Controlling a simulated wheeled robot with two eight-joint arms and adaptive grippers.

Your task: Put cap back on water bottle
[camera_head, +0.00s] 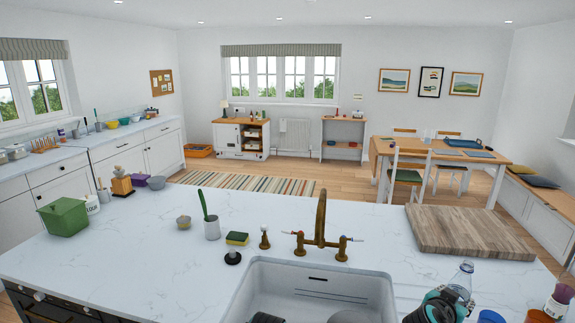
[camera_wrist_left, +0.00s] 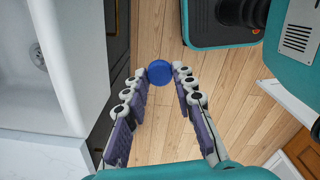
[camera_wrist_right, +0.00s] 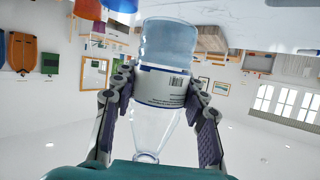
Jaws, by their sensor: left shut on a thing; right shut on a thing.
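The clear water bottle (camera_head: 461,281) stands roughly upright at the right of the sink in the head view. My right gripper (camera_head: 438,306) is shut on it. In the right wrist view, which is upside down, the fingers press either side of the bottle's white label (camera_wrist_right: 162,88), and its narrow neck (camera_wrist_right: 147,156) is bare. The blue cap (camera_wrist_left: 160,72) is pinched between the fingertips of my left gripper (camera_wrist_left: 160,76). The left wrist view shows it over the wooden floor, beside the counter's front. The cap cannot be made out in the head view.
The white sink (camera_head: 310,292) with its brass tap (camera_head: 320,225) lies left of the bottle. A wooden board (camera_head: 468,232) lies behind it. The counter's left half has free room.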

